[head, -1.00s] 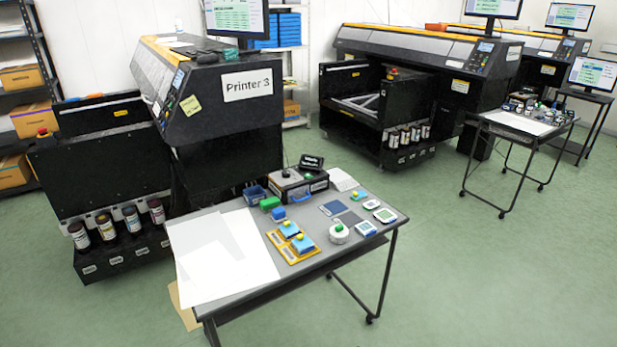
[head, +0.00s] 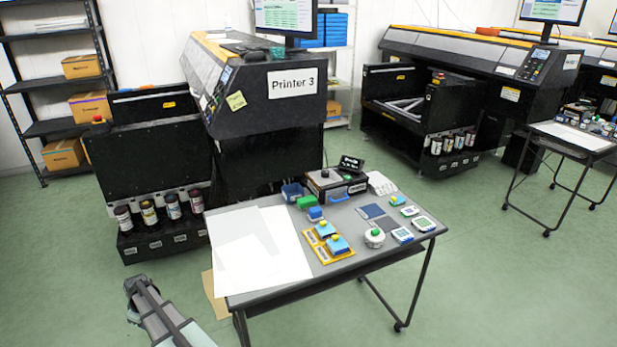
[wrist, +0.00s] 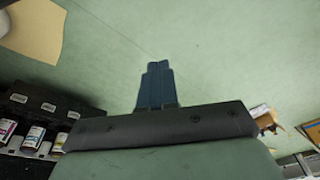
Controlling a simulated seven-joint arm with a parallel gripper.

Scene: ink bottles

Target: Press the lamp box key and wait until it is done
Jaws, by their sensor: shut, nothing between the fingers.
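A dark box (head: 337,184) with a pale label on its front stands at the back of the grey table, and a small black display sign (head: 350,163) stands behind it. This looks like the lamp box. Its key and any lamp are too small to make out for certain. My gripper (wrist: 157,68) shows in the wrist view with its blue-grey fingers together and nothing between them, over bare green floor. It is well away from the box, which the wrist view does not show. In the head view, part of my arm shows at the lower left, beside the table.
The table (head: 290,283) holds white sheets (head: 260,250), a yellow tray (head: 321,249) with blue blocks, a round white pot (head: 374,238) and small meters (head: 402,235). Printer 3 (head: 265,100) stands behind. Ink bottles (head: 172,206) line its base.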

